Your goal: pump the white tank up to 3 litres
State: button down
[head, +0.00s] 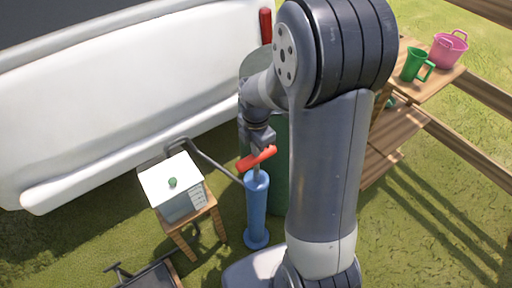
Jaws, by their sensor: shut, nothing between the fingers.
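The white tank (176,189) is box-shaped, with a green knob on its lid, and stands on a small wooden stool (185,225). Marks show on its right-hand side, but no level can be read. The blue pump (256,212) stands upright on the grass to the right of the tank. A grey hose (215,164) runs between pump and tank. The red pump handle (251,160) sits a little above the blue barrel, with a short stretch of rod between. My gripper (263,147) is shut and empty, pointing down right at the handle; contact cannot be told.
A large white body (110,95) fills the back left. A dark green drum (279,170) stands behind the pump, partly hidden by my arm. Wooden shelves (400,130) at right hold a green mug (413,64) and a pink basket (449,50). A dark object (150,277) lies front left.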

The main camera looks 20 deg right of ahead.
notch_tip(320, 180, down, 10)
jog(key=b, duration=0.6)
jog(key=shift+r, duration=0.25)
jog(key=shift+s+f, duration=0.1)
jog(key=shift+f, duration=0.05)
jog(key=shift+a+r+p, duration=0.1)
jog(key=shift+r+p, duration=0.35)
jog(key=shift+r, duration=0.1)
notch_tip(320, 180, up, 12)
jog(key=p, duration=0.4)
jog(key=shift+r, duration=0.7)
dwell(0.5)
